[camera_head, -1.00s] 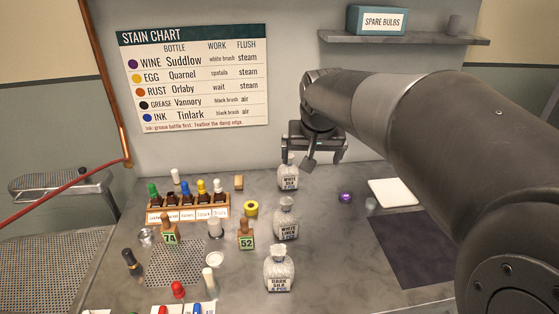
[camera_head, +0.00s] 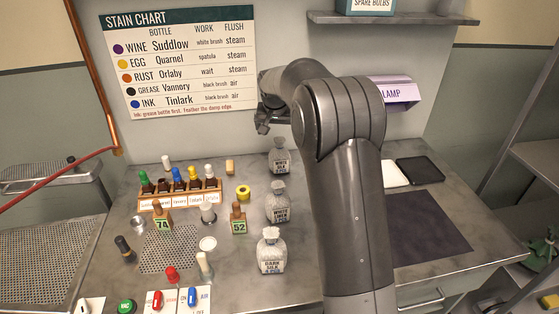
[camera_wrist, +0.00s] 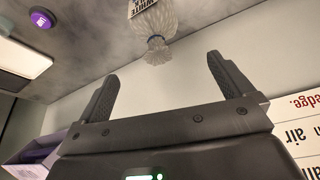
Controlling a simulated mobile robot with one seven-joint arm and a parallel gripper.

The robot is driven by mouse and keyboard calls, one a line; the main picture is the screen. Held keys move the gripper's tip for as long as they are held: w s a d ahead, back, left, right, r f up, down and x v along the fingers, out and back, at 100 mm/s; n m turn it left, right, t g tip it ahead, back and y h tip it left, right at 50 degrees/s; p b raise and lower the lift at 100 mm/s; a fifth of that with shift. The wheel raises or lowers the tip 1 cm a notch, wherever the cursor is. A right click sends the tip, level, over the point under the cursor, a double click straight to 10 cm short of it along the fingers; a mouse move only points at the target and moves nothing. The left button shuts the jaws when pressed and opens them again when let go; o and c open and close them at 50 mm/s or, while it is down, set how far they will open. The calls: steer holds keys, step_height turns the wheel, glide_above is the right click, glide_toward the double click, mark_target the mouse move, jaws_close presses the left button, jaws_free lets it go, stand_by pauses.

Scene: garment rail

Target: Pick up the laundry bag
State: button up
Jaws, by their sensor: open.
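Three small grey-white laundry bags with tied necks stand in a column on the counter in the head view. The far one (camera_head: 279,158) is labelled WHITE SILK, the middle one (camera_head: 278,202) WHITE LINEN, and the near one (camera_head: 271,251) DARK SILK. My gripper (camera_head: 267,120) is above and behind the far bag, near the back wall. In the wrist view my gripper (camera_wrist: 160,78) is open, with nothing between its fingers. One bag (camera_wrist: 156,22) shows upside down beyond the fingertips, apart from them; its label is only partly readable.
A bottle rack (camera_head: 180,199), a yellow ring (camera_head: 243,192) and stamps numbered 74 (camera_head: 162,223) and 52 (camera_head: 238,226) stand left of the bags. A dark mat (camera_head: 425,228) lies right of my arm. The stain chart (camera_head: 180,62) and a purple lamp box (camera_head: 396,92) are at the wall.

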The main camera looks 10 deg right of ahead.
mark_target(279, 146)
steer(key=x, duration=1)
steer(key=shift+s+f, duration=0.15)
steer(key=shift+f, duration=0.05)
steer(key=shift+r, duration=0.1)
steer(key=c, duration=1.5)
